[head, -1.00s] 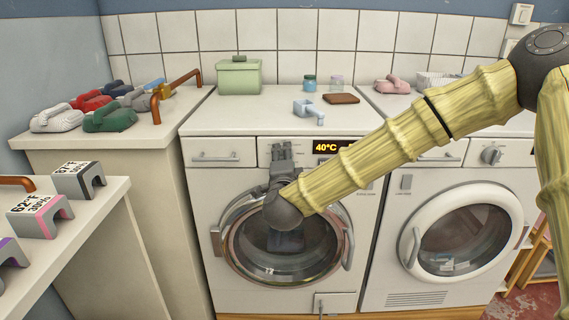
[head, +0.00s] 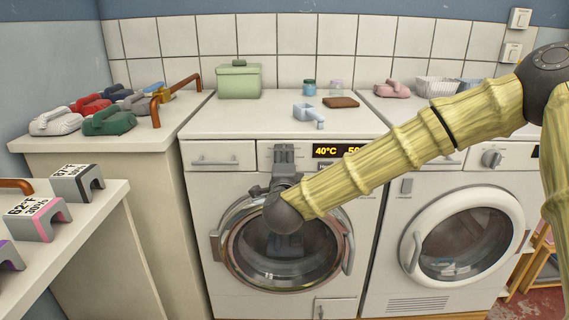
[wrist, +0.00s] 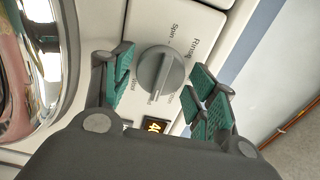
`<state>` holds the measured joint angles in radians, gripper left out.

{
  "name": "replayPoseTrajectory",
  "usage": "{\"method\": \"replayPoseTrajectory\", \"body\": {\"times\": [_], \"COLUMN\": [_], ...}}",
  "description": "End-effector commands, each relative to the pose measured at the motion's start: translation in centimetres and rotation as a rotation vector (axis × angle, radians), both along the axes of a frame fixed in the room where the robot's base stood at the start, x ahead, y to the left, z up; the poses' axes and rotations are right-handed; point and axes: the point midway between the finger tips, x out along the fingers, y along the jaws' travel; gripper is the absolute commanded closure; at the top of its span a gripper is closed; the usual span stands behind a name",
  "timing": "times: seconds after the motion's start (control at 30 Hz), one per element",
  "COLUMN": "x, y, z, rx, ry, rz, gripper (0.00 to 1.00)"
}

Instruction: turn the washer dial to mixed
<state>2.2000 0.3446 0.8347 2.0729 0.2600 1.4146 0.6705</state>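The washer (head: 205,240) is the left of two front-loading machines in the head view. Its dial is hidden there behind my gripper (head: 284,154), which is at the control panel. In the wrist view the round grey dial (wrist: 160,73) sits between the two green-padded fingers of my gripper (wrist: 164,72). The fingers are open, one on each side, with a visible gap to the dial. "Spin" and "Rinse" are printed above the dial; other labels below are partly covered. I cannot read which label the dial points to. The display (head: 335,151) reads 40°C, its right part hidden.
The washer's round glass door (head: 285,250) is below my gripper. A dryer (head: 465,235) stands to the right. A green box (head: 239,79), small jars, a blue scoop (head: 309,115) and a brown block (head: 341,102) are on top. Several irons stand on the left counter (head: 60,142).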

Motion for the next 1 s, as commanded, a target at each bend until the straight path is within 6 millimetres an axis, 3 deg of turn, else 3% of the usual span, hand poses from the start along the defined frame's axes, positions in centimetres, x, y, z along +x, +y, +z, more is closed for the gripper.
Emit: {"method": "replayPoseTrajectory", "body": {"times": [0.47, 1.0], "x": [-0.7, -9.5], "y": [0.2, 0.1], "z": [0.0, 0.0], "rx": [-0.001, -0.001], "ry": [0.000, 0.001], "rz": [0.003, 0.003], "gripper": [0.30, 0.30]}}
